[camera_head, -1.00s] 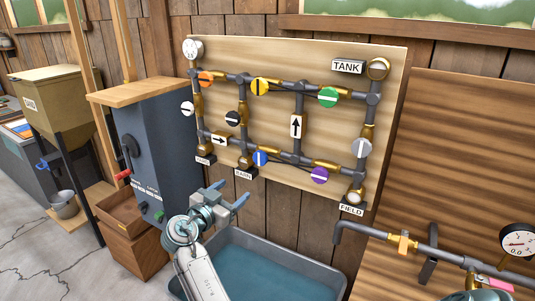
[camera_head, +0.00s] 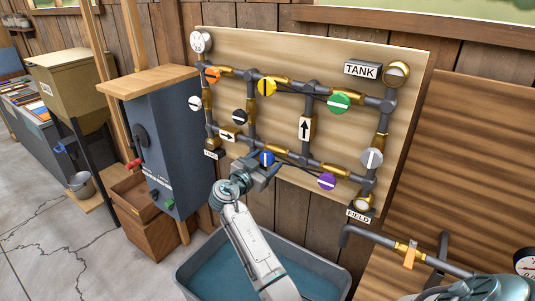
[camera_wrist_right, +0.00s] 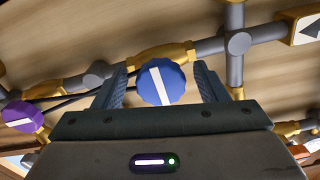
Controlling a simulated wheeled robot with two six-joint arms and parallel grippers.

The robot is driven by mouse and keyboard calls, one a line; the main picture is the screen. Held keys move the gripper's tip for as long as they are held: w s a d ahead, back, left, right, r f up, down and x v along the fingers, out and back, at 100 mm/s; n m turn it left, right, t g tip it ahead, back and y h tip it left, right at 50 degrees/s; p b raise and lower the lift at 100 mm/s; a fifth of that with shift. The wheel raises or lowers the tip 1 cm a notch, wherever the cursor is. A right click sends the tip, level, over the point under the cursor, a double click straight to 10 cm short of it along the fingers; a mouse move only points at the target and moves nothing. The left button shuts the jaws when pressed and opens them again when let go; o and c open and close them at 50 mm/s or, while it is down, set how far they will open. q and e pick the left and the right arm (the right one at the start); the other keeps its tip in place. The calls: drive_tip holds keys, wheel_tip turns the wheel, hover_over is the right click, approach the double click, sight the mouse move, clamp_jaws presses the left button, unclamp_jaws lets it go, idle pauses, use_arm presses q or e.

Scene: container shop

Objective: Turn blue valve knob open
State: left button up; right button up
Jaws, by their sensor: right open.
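The blue valve knob (camera_head: 266,158) sits on the lower pipe row of the wooden board, partly hidden by my right gripper in the head view. My right gripper (camera_head: 268,168) is open, right at the knob. In the right wrist view, the round blue knob (camera_wrist_right: 162,82) with its slanted white bar shows between the two spread fingers of the gripper (camera_wrist_right: 161,88). One finger is on each side, with gaps visible. I cannot tell whether the fingers touch it. My left gripper is not in view.
The purple knob (camera_head: 327,181) is to the right on the same pipe run, with yellow (camera_head: 267,87), green (camera_head: 339,103) and black (camera_head: 239,116) knobs nearby. A blue-grey water trough (camera_head: 335,275) lies below the board. A grey cabinet (camera_head: 180,130) stands to the left.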

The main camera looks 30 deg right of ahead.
drive_tip(key=shift+w+d+r, duration=0.1)
drive_tip(key=shift+w+d, duration=0.1)
drive_tip(key=shift+d, duration=0.2)
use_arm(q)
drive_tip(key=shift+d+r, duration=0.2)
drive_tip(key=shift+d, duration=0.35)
use_arm(e)
drive_tip(key=c, duration=1)
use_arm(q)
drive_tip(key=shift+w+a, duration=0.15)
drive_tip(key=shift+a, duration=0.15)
